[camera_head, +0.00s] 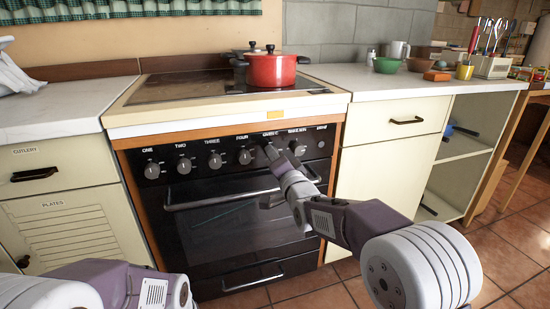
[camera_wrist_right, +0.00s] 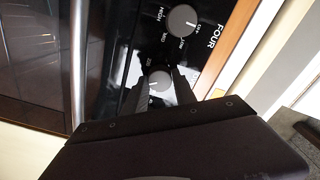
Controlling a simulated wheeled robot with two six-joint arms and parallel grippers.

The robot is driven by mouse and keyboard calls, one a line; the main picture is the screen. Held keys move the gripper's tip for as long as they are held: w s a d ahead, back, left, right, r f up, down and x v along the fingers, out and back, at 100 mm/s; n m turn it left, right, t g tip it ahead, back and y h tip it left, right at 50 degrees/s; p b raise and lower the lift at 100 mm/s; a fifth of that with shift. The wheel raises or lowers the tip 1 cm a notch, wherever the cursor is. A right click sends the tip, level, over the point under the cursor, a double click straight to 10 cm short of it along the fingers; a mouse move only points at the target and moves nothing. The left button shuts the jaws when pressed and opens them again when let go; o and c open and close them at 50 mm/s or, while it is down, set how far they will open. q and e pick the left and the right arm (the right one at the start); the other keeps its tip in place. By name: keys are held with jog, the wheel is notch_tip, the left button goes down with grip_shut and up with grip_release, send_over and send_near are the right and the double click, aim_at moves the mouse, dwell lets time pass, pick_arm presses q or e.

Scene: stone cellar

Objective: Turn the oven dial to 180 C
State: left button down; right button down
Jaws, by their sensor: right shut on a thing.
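The black oven front (camera_head: 230,235) has a row of grey dials under printed labels. My right gripper (camera_head: 272,154) reaches the panel at the oven dial, just right of the dial marked FOUR (camera_head: 245,156), and covers it in the head view. In the right wrist view the oven dial (camera_wrist_right: 159,79) is between the two fingers of the right gripper (camera_wrist_right: 159,88), which are shut on it. A pale pointer mark shows on its face; the number it points at cannot be read. My left arm shows at the lower left, but its gripper is not in view.
A horizontal oven door handle (camera_head: 225,201) runs below the dials, under my right forearm. A red pot (camera_head: 272,71) stands on the cooktop (camera_head: 190,88). Cream cabinets flank the oven. Bowls and utensils stand on the right counter (camera_head: 400,82).

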jog(key=shift+f, duration=0.1)
dwell(0.5)
jog(key=c, duration=1)
grip_release()
jog(key=shift+s, duration=0.1)
jog(key=shift+s+d, duration=0.15)
jog(key=shift+s, duration=0.1)
jog(key=p+v, duration=0.3)
jog(key=v, duration=0.5)
jog(key=shift+s, duration=0.2)
